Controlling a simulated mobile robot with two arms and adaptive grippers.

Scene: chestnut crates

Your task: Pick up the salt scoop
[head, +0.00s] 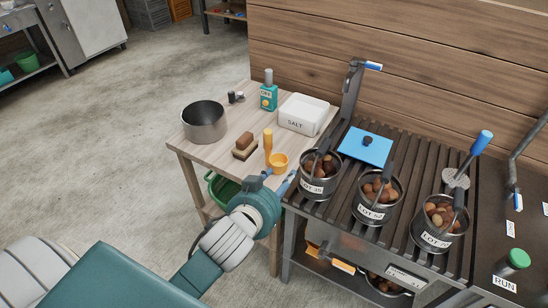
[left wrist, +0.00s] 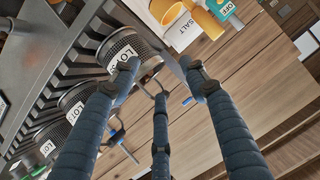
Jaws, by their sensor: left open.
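The yellow salt scoop (head: 279,161) is on the wooden table near its front right edge, its orange-yellow handle pointing up. In the left wrist view the scoop (left wrist: 207,24) shows at the top, beyond my fingers. My left gripper (head: 277,182) is just in front of the scoop in the head view, at the table's edge. In the left wrist view its blue fingers (left wrist: 158,75) are spread with nothing between them. The white box marked SALT (head: 297,124) stands behind the scoop. My right gripper is in neither view.
A pot of chestnuts marked LOT 35 (head: 319,187) stands close right of the scoop on the slatted grill (head: 400,146), with other pots.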

